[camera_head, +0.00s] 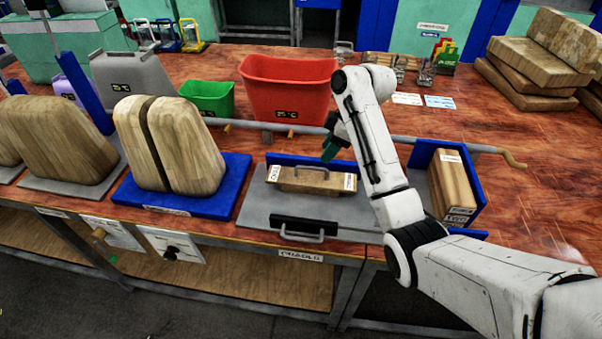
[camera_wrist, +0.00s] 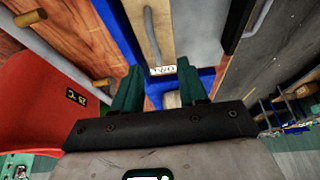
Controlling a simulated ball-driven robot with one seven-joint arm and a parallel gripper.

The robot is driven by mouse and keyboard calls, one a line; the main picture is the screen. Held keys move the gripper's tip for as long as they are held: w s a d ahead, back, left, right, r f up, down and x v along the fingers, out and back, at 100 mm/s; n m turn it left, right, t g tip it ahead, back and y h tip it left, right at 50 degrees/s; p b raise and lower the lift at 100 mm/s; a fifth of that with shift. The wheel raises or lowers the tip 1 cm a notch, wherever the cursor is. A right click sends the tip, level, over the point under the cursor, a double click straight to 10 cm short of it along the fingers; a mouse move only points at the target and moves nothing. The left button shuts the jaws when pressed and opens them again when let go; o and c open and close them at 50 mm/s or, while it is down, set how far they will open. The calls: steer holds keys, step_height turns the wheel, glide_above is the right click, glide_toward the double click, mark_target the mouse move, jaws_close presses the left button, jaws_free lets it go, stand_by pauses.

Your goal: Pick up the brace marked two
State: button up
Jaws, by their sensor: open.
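The brace marked two is a pale wooden bar (camera_head: 312,185) with a metal handle on top. It lies in the middle press, against a blue back plate. In the wrist view, the brace (camera_wrist: 165,25) runs upward with its grey handle, and its white "TWO" label sits at the near end. My gripper (camera_head: 330,150) is above the brace in the head view. Its teal fingers (camera_wrist: 160,80) are open, one to either side of the label in the wrist view. Nothing is held. Whether the fingers touch the brace cannot be told.
A red bin (camera_head: 288,88) and a smaller green bin (camera_head: 208,97) stand behind the press. Wooden blocks (camera_head: 185,145) stand on a blue base at left. Another wooden block (camera_head: 452,188) stands in a blue holder at right.

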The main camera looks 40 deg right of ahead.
mark_target(312, 168)
steer(key=x, duration=0.3)
steer(key=p+x, duration=0.1)
steer(key=x, duration=0.3)
steer(key=w+x, duration=0.1)
steer(key=x, duration=0.2)
steer(key=shift+w+d, duration=0.1)
steer(key=shift+d, duration=0.1)
steer(key=shift+c, duration=0.2)
jaws_close()
stand_by(1.0)
